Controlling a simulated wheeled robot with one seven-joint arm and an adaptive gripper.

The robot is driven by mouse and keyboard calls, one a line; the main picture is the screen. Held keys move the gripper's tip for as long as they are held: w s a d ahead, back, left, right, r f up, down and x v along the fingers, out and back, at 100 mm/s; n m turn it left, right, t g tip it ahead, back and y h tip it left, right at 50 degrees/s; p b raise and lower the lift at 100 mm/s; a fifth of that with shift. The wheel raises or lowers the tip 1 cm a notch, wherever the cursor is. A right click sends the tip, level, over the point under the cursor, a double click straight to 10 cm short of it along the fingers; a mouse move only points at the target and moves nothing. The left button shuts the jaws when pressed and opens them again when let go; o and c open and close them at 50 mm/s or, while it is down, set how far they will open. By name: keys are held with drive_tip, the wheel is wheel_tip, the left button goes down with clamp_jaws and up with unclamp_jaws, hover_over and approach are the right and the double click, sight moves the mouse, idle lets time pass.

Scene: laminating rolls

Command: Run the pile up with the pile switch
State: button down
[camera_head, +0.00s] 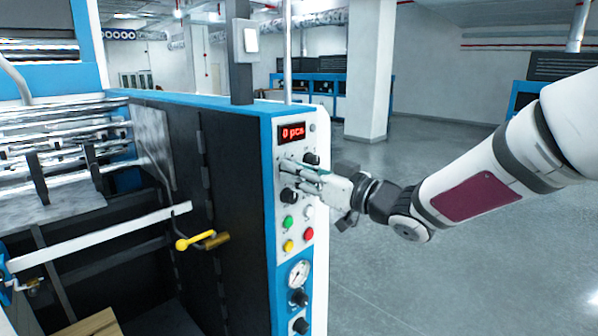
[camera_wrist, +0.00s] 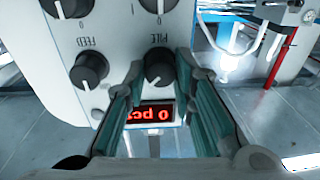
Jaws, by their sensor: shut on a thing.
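The pile switch (camera_wrist: 159,66) is a black round knob with the label PILE beside it, upside down in the wrist view. My gripper (camera_wrist: 160,84) has one finger on each side of this knob and is shut on it. In the head view my gripper (camera_head: 290,166) reaches the control panel (camera_head: 268,215) from the right, just below the red display (camera_head: 292,132), and its fingers hide the pile switch. The display reads "0 pcs". A light-brown flat surface (camera_head: 95,325) shows low inside the machine; whether it is the pile cannot be told.
The FEED knob (camera_wrist: 89,70) sits close beside my gripper. Green (camera_head: 288,222), red (camera_head: 308,233) and yellow (camera_head: 288,246) buttons and a gauge (camera_head: 299,274) lie below. A yellow-handled crank (camera_head: 200,240) sticks out at left. The floor to the right is open.

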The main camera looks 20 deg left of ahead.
drive_tip(key=c, duration=1.3)
unclamp_jaws()
drive_tip(key=shift+c, duration=0.2)
drive_tip(key=v, duration=1.2)
drive_tip(key=shift+d, duration=0.1)
